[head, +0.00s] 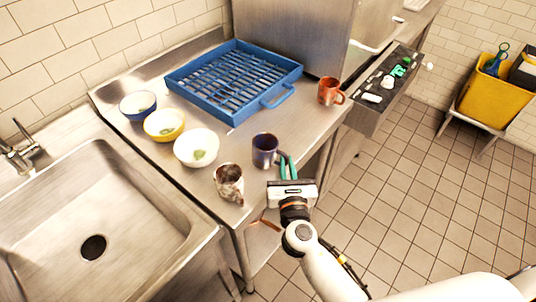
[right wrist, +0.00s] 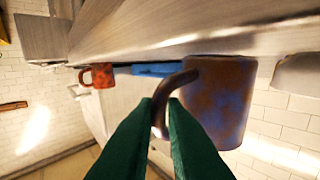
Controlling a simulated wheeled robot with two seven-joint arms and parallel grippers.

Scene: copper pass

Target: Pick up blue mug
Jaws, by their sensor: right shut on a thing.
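The blue mug (head: 264,150) is upright near the front edge of the steel counter (head: 300,140), right of the white bowl. In the right wrist view the blue mug (right wrist: 225,105) looks mottled blue and brown, with its curved handle to the left. My right gripper (head: 285,165) has green fingers and reaches the mug from its right side. In the right wrist view my right gripper (right wrist: 162,108) is shut on the mug's handle. I cannot tell whether the mug's base touches the counter. My left gripper is not in view.
A mottled grey-brown mug (head: 228,183) stands close at the front left. White (head: 197,147), yellow (head: 165,125) and blue (head: 138,106) bowls line the left. A blue rack (head: 201,104) lies behind. An orange mug (head: 329,91) stands at the right. The sink (head: 95,205) is at far left.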

